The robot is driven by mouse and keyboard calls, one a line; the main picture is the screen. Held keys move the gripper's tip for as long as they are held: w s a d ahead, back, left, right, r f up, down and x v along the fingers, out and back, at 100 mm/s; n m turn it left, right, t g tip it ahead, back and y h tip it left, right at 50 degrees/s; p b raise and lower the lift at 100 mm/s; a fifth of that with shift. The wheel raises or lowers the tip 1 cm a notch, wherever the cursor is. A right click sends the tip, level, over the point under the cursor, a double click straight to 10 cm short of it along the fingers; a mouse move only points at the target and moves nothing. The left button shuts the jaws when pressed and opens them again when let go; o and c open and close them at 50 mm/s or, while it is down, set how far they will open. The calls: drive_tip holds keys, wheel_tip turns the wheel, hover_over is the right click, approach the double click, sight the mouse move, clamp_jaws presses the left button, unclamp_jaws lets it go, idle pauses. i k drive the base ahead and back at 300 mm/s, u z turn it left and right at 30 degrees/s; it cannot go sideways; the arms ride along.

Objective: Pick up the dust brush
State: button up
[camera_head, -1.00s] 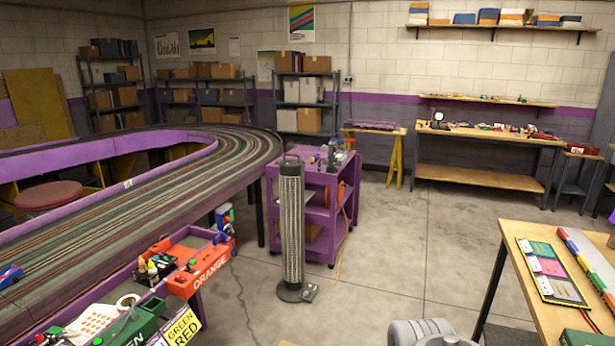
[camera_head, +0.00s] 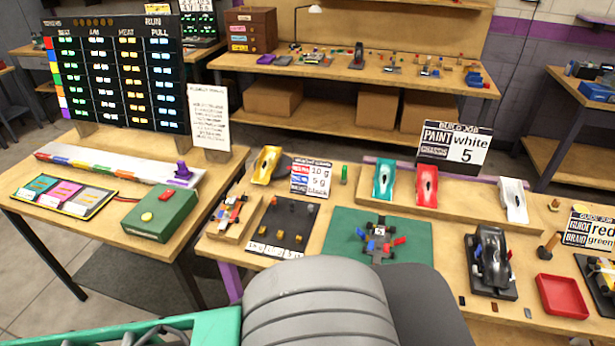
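A small item with a tan handle and a dark lower part, possibly the dust brush (camera_head: 549,246), stands on the right part of the near workbench. It is between a black car on a stand (camera_head: 491,262) and a sign reading "red" and "green" (camera_head: 588,232). It is too small to tell for sure. A grey rounded part of my arm fills the bottom middle and hides the front of the bench. My gripper is not in view.
The wooden workbench (camera_head: 330,211) also holds a red tray (camera_head: 562,296), a green mat (camera_head: 345,238), several car bodies and signs. At left, a table carries a dark scoreboard (camera_head: 115,72) and a green box (camera_head: 160,215). Another bench stands behind.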

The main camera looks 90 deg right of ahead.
sight(344, 178)
drive_tip(key=i, duration=0.7)
drive_tip(key=z, duration=3.15)
drive_tip(key=i, duration=0.5)
drive_tip(key=u, duration=0.05)
